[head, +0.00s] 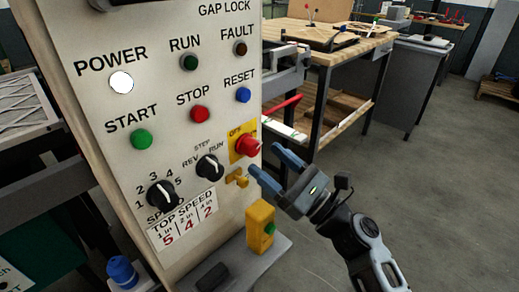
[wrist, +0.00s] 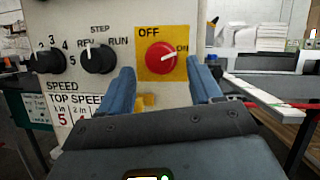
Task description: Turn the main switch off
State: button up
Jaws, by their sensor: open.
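The main switch is a red round knob (head: 247,145) on a yellow plate at the right edge of the white control panel (head: 165,100). In the wrist view the knob (wrist: 160,57) shows a white pointer line aimed right, at ON; OFF is printed at the upper left of its plate. My gripper (head: 266,161) is open and empty, its blue fingers pointing at the panel just right of and below the knob. In the wrist view the gripper (wrist: 160,70) has one finger either side of the knob, seemingly short of it; contact is not visible.
A yellow hasp (head: 237,178) sits just below the switch. A yellow box with a green button (head: 260,227) stands lower down. The white POWER lamp (head: 121,82) looks lit. The RUN/STEP/REV selector (head: 208,168) is left of the switch. A wooden workbench (head: 330,60) stands behind right.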

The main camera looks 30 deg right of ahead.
aim_at(255, 151)
jog(key=shift+p+x, duration=0.35)
jog(key=shift+x, duration=1.5)
jog(key=shift+c, duration=0.5)
jog(key=shift+a, duration=0.15)
jog(key=c, duration=0.9)
